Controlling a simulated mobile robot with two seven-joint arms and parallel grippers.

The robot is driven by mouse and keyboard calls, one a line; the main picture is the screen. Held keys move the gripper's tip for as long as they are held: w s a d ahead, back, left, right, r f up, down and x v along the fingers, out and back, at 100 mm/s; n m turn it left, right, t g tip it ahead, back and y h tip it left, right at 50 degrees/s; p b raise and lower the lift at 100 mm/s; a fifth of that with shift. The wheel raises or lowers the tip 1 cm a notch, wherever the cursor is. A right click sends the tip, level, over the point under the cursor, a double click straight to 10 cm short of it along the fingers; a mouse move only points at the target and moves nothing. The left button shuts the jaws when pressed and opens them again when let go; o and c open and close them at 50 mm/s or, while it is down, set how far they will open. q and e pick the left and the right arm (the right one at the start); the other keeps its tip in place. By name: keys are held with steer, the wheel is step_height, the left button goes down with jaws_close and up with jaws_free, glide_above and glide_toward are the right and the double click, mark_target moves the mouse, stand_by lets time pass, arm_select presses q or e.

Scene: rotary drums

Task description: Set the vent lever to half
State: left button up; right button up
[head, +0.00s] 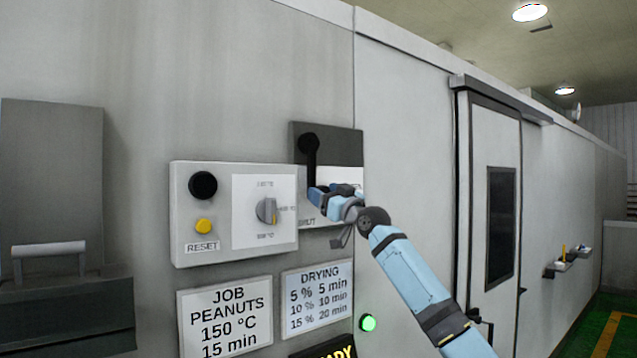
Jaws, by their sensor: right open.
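The vent lever (310,158) is black, with a round end at the top and a bar running straight down from it. It sits on a plate (343,147) that is dark above and pale below, at the middle of the head view. My right gripper (317,196) is open at the lower part of the lever. The gripper and wrist hide the lever's lower end and much of the plate's lettering; only "UT" shows at the lower left. I cannot tell whether the fingers touch the lever. My left gripper is not in view.
A control box (213,237) with a black knob, a yellow RESET button (204,226) and a rotary dial (267,211) juts out just left of the lever. Signs (225,320) and a green lamp (368,323) are below. A door (488,130) stands to the right.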

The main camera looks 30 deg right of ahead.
steer(key=shift+x, duration=1.05)
steer(key=shift+w+r+p, duration=0.15)
steer(key=shift+p, duration=0.15)
steer(key=shift+w, duration=0.1)
